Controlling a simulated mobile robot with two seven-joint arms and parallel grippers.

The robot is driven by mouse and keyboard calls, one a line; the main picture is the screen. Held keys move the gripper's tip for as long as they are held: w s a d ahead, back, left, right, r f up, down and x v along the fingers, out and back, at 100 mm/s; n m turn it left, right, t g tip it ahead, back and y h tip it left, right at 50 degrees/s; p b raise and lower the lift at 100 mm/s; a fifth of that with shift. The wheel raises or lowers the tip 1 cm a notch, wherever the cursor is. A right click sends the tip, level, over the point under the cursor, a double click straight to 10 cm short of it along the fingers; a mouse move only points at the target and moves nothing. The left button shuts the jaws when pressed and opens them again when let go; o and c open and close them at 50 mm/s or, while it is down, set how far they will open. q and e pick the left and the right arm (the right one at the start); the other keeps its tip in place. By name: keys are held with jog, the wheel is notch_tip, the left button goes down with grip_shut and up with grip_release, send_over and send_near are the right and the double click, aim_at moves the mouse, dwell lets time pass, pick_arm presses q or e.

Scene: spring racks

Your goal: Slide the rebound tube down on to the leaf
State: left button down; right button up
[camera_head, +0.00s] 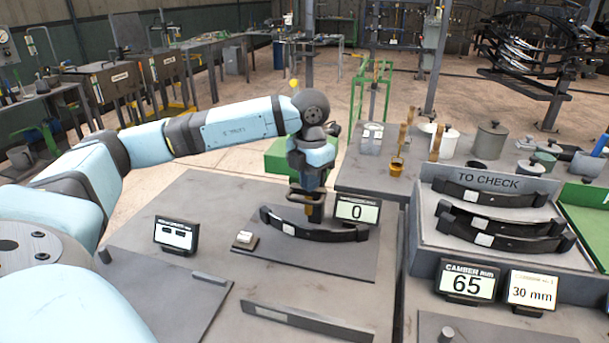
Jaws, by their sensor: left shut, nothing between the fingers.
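A dark curved leaf (340,235) with a pale patch lies on a dark plate on the bench. My left gripper (308,192) points straight down above the leaf's middle and is shut with nothing held. A short dark upright piece (316,213), which looks like the rebound tube, shows just below the fingers over the leaf. My gripper hides its upper part, and I cannot tell whether it touches the leaf. A display reading 0 (357,209) stands just behind and right of it. My right gripper is out of view.
Pots and tins crowd the back right.

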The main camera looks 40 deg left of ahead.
pick_arm(q)
jog(key=shift+f+b, duration=0.55)
jog(key=shift+f, duration=0.45)
jog(key=shift+f+b, duration=0.7)
jog(key=shift+f, duration=0.75)
jog(key=shift+r, duration=0.1)
jog(key=shift+r+p, duration=0.8)
jog(key=shift+r, duration=0.7)
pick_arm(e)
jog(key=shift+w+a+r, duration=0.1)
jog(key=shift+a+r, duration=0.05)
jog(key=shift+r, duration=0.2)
